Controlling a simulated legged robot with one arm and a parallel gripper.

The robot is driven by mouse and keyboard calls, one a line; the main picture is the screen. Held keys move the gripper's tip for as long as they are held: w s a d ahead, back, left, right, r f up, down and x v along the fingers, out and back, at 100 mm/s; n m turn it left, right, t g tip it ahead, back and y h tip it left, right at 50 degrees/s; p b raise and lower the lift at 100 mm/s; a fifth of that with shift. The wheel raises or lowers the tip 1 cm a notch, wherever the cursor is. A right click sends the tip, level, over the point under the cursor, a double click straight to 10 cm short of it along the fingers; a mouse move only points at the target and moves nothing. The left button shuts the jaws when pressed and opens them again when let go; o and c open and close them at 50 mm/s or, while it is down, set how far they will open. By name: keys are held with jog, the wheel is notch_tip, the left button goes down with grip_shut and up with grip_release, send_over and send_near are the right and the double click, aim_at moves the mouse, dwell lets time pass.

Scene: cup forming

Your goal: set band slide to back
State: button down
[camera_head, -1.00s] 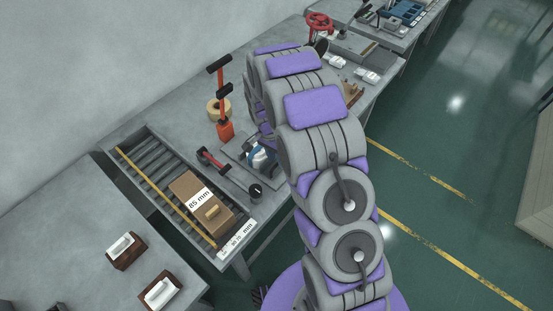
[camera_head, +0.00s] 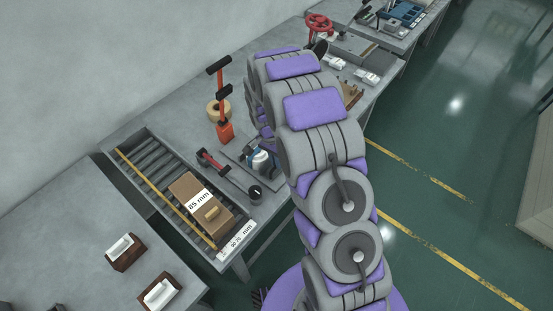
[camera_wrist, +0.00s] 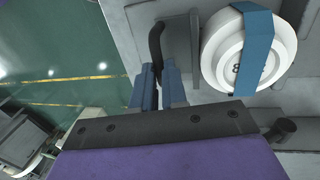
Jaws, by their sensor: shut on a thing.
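In the wrist view, my gripper (camera_wrist: 160,88) has its two blue-grey fingers shut on a dark curved handle (camera_wrist: 156,45), which I take to be the band slide's. The handle rises beside a grey plate. Right of it, apart from the fingers, is a white round piece (camera_wrist: 222,55) with a blue band (camera_wrist: 255,45) across it; its marking is partly covered. In the head view, the white piece (camera_head: 262,161) sits on a grey base, with blue parts beside it. My arm hides much of the gripper and the handle there.
A red-and-black lever (camera_head: 212,161) and a dark round knob (camera_head: 255,192) are left of and in front of the base. An orange upright post (camera_head: 225,131) stands behind. A roller tray (camera_head: 138,164) holds a brown block marked 85 mm (camera_head: 185,188). Open floor lies right.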

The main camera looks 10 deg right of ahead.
dwell(0.4)
jog(key=shift+s+d+p, duration=0.15)
jog(key=shift+s+d, duration=0.4)
jog(key=shift+s, duration=0.2)
jog(key=shift+s+d+p, duration=0.15)
jog(key=shift+s+d, duration=0.4)
jog(key=shift+s, duration=0.15)
jog(key=c, duration=1.2)
grip_release()
jog(key=shift+d, duration=0.1)
jog(key=shift+o, duration=0.2)
notch_tip(320, 180, up, 17)
jog(key=w+a+p, duration=0.2)
jog(key=shift+w+p, duration=0.35)
jog(key=shift+w, duration=0.05)
